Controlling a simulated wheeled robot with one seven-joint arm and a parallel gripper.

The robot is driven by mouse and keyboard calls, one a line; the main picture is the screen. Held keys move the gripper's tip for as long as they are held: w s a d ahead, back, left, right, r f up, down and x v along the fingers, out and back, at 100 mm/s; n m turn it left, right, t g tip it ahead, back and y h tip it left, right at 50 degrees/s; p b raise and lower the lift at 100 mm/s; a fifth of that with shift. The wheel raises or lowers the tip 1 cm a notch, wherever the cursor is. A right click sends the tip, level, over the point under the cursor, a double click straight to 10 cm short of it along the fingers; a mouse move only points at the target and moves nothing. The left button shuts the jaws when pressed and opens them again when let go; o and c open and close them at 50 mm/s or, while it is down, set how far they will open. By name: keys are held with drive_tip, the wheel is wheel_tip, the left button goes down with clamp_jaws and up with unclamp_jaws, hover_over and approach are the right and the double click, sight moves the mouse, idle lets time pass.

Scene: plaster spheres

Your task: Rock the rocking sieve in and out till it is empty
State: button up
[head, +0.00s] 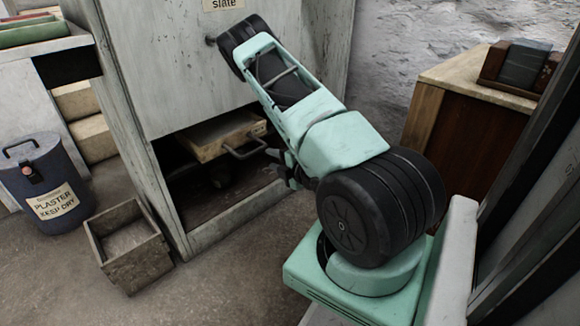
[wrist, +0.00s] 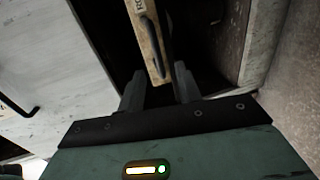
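The rocking sieve (head: 222,136) is a shallow wooden frame in the low opening of a grey-white cabinet. A dark bar handle (head: 246,150) is on its front. In the wrist view the sieve's wooden front (wrist: 148,38) and the dark handle (wrist: 157,38) show beyond my fingers. My gripper (head: 271,154) is just right of the handle, at the opening. I cannot tell what lies in the sieve.
The grey-white cabinet (head: 170,70) frames the dark opening. A wooden box (head: 128,246) and a lidded plaster bin (head: 47,188) stand on the floor at left. A wooden cabinet (head: 465,125) is at right. The floor in front of the opening is clear.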

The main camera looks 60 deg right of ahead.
drive_tip(key=p+v, duration=0.4)
drive_tip(key=v, duration=0.2)
drive_tip(key=shift+s+r+p, duration=0.2)
drive_tip(key=shift+p, duration=0.1)
drive_tip(key=shift+w, duration=0.1)
idle(0.3)
